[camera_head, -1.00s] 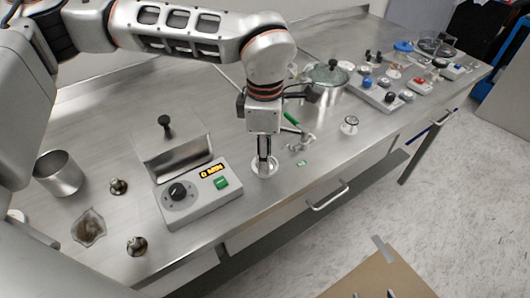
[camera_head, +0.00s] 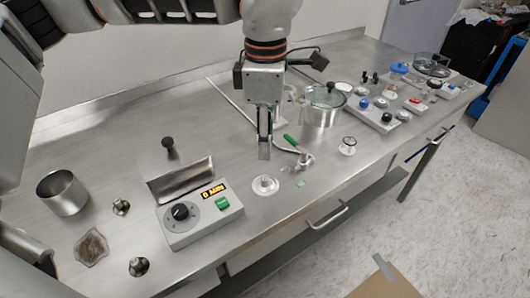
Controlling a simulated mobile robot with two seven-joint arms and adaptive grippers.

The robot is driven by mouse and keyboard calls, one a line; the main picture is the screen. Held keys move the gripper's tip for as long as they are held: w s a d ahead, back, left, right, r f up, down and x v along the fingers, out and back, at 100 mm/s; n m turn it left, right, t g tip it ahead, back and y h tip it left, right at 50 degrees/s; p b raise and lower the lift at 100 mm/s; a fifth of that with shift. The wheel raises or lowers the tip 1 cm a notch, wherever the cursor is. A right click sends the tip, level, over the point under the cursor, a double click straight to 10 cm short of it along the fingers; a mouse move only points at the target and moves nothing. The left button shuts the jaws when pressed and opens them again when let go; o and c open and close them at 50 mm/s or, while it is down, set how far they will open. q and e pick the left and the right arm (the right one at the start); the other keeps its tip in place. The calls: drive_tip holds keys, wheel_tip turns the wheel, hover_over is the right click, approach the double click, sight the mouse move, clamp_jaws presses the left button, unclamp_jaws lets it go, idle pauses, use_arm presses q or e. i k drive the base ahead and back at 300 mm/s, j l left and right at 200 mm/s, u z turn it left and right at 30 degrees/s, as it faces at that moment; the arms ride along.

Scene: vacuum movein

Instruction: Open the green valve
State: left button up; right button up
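The green valve has a green lever handle (camera_head: 292,143) that slants down to the right to its metal body (camera_head: 305,160) on the steel worktop. My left gripper (camera_head: 264,153) points straight down, just left of the green handle, with a visible gap in the picture. It appears above the worktop with nothing visibly held. Its fingers look narrow from this side, and I cannot tell whether they are apart. My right gripper is not in view.
A round clear-and-white fitting (camera_head: 265,185) lies below the gripper. A heater box (camera_head: 190,224) reads "0 MIN". The steel worktop (camera_head: 225,135) is bare left of the gripper.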

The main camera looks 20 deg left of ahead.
sight(295, 146)
drive_tip(key=k+l, duration=0.2)
drive_tip(key=k, duration=0.3)
drive_tip(key=k+l, duration=0.2)
drive_tip(key=k, duration=0.25)
